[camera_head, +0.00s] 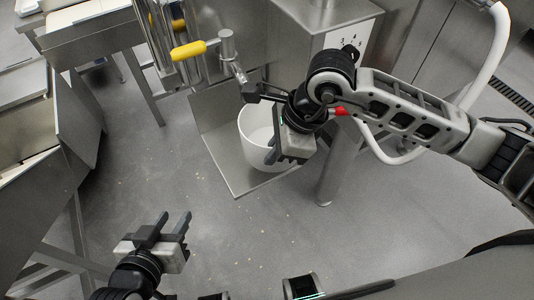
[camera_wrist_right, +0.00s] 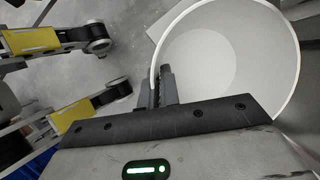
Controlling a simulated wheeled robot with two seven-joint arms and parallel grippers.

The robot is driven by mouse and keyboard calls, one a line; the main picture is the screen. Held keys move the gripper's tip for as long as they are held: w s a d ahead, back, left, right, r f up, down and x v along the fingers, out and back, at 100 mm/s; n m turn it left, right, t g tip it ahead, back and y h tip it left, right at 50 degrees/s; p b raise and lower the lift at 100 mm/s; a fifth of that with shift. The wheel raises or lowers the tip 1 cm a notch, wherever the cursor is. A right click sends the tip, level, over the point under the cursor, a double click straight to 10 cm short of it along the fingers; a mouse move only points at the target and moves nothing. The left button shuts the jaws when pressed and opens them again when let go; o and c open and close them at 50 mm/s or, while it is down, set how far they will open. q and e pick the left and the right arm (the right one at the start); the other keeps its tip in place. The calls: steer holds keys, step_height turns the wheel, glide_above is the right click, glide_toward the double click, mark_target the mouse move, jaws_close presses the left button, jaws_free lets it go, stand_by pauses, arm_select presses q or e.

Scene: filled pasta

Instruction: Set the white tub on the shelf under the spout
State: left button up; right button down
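The white tub (camera_head: 254,128) is upright over the steel shelf (camera_head: 222,160), below and slightly right of the spout (camera_head: 236,72). I cannot tell whether its base touches the shelf. My right gripper (camera_head: 275,152) is at the tub's right side in the head view and hides part of it. In the right wrist view, the fingers (camera_wrist_right: 164,86) are close together at the rim of the tub (camera_wrist_right: 215,60), with the wall seemingly between them. The tub looks empty. My left gripper (camera_head: 171,224) is open and empty, low over the floor at lower left.
A yellow handle (camera_head: 188,50) is beside the spout. A steel machine housing (camera_head: 300,50) stands behind the shelf, and a steel post (camera_head: 330,175) is at its right. Steel tables (camera_head: 90,40) stand at left. The floor (camera_head: 240,240) in front is clear.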

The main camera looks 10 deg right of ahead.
steer(key=w+f, duration=0.1)
steer(key=f, duration=0.1)
steer(key=w+f, duration=0.2)
steer(key=shift+w+a+f, duration=0.1)
steer(key=shift+w+a, duration=0.05)
steer(key=shift+w, duration=0.05)
step_height(320, 180, down, 3)
steer(key=shift+r, duration=0.1)
steer(key=c, duration=1.6)
jaws_free()
